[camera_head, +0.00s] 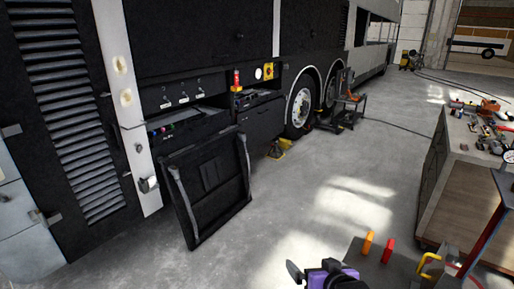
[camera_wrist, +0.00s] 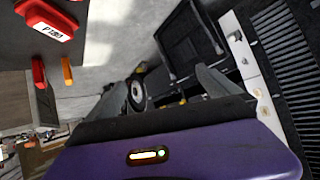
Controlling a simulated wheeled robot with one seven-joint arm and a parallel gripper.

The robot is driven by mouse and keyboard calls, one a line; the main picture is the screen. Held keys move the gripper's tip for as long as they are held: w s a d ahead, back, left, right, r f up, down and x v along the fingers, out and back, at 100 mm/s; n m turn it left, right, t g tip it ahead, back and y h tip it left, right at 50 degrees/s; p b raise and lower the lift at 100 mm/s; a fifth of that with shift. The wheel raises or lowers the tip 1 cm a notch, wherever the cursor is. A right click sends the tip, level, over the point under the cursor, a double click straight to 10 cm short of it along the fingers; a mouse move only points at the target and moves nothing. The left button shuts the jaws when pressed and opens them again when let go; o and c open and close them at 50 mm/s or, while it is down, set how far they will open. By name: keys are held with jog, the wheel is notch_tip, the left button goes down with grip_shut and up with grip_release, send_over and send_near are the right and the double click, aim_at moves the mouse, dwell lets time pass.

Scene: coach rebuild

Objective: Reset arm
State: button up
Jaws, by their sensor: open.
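My gripper (camera_head: 314,269) shows at the bottom edge of the head view, purple and black with a grey finger on its left side. In the wrist view its purple body fills the bottom, and its two grey fingers stand apart (camera_wrist: 172,75). The jaws are open, and I see nothing held between them. The gripper is above the floor, apart from the coach. Most of my arm is out of view.
The dark coach (camera_head: 185,45) stands along the left, its black hatch panel (camera_head: 210,185) hanging open. A workbench (camera_head: 462,160) with tools is at right. Orange and red upright pieces (camera_head: 367,244) are near my gripper. A red labelled item (camera_wrist: 47,18) shows in the wrist view. Mid-floor is clear.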

jog(key=s+d+t+h+b, duration=0.1)
jog(key=s+d+t+b, duration=0.1)
jog(key=s, duration=2)
jog(key=s+d+t+h+b, duration=0.1)
jog(key=s+d+b, duration=0.2)
jog(key=s, duration=1.9)
jog(key=shift+s+d+f+m+t, duration=0.15)
jog(key=shift+s+f+m+t, duration=0.05)
jog(key=shift+s+m+t, duration=0.2)
